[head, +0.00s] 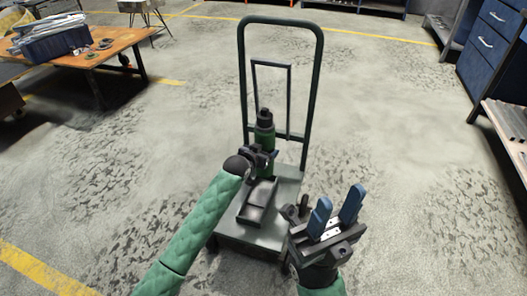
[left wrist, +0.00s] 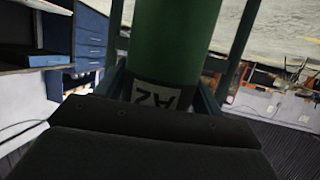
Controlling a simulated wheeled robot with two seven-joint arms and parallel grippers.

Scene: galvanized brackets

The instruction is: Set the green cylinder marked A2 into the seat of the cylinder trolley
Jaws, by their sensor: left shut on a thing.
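The green cylinder (head: 264,137) has a dark valve top and stands about upright over the trolley platform, in front of the upright frame. Its A2 label shows upside down in the left wrist view (left wrist: 158,95). My left gripper (head: 259,158) is shut on the cylinder, with a finger on each side of it. The cylinder trolley (head: 318,90) has a dark green hoop frame and a grey platform with an angled grey holder (head: 258,203) on it. My right gripper (head: 341,196) is open and empty, right of the platform.
A wooden table (head: 118,42) with a blue crate (head: 55,45) stands at the upper left. Blue drawers (head: 488,42) and a workbench (head: 508,118) line the right side. The concrete floor around the trolley is clear.

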